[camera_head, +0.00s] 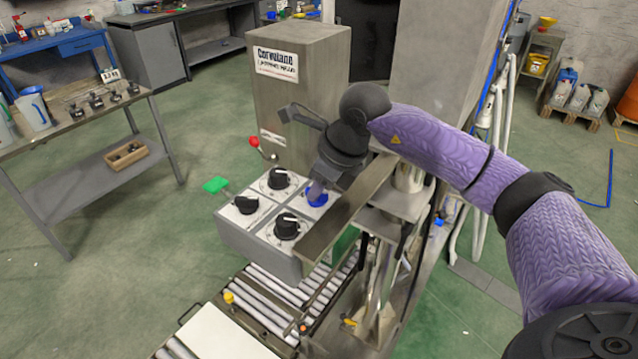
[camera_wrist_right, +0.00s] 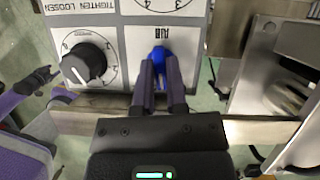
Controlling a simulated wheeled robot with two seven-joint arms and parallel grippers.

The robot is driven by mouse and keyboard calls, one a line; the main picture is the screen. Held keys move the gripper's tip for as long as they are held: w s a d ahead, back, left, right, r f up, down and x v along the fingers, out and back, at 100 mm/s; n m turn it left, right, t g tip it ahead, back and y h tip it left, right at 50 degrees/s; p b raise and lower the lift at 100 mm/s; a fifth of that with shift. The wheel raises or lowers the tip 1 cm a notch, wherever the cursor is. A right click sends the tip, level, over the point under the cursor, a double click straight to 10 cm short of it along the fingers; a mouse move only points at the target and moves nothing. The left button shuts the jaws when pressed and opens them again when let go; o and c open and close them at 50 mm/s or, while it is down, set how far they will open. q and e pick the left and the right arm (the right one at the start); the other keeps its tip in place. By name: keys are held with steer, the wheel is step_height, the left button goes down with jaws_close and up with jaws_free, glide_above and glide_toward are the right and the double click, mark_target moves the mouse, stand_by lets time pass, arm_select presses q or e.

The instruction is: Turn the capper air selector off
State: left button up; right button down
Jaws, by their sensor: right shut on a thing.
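The capper air selector is a blue knob (camera_head: 317,196) at the right corner of the pale control panel (camera_head: 262,240). In the right wrist view the blue knob (camera_wrist_right: 159,53) sits under an upside-down label that seems to read AIR. My right gripper (camera_head: 318,186) reaches down to it from above. In the right wrist view its two dark fingers (camera_wrist_right: 160,80) are closed in on the knob and hide part of it, so its pointer direction cannot be read. Purple and dark parts of mine, possibly the left arm and gripper (camera_wrist_right: 40,80), show small at the left of that view.
Black knobs (camera_head: 287,226) share the panel; one black knob (camera_wrist_right: 84,63) is beside the blue one. A metal beam (camera_head: 345,210) runs close under my right wrist. A roller conveyor (camera_head: 265,300) lies below.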

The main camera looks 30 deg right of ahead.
steer(key=m+h, duration=0.1)
steer(key=m, duration=0.4)
steer(key=shift+t+h, duration=0.4)
steer(key=shift+a+m+h, duration=0.1)
steer(key=shift+m+h, duration=0.2)
steer(key=shift+m, duration=0.5)
arm_select(q)
steer(key=shift+f, duration=0.15)
arm_select(e)
steer(key=shift+r+m, duration=0.1)
steer(key=shift+m, duration=0.4)
arm_select(q)
steer(key=shift+d, duration=0.2)
arm_select(e)
steer(key=shift+h, duration=0.3)
arm_select(q)
steer(key=shift+d, duration=0.2)
arm_select(e)
steer(key=c, duration=0.7)
jaws_free()
arm_select(q)
steer(key=shift+a+r, duration=0.35)
steer(key=shift+a, duration=0.05)
arm_select(e)
steer(key=shift+o, duration=0.2)
steer(key=v, duration=0.9)
steer(key=shift+r, duration=0.4)
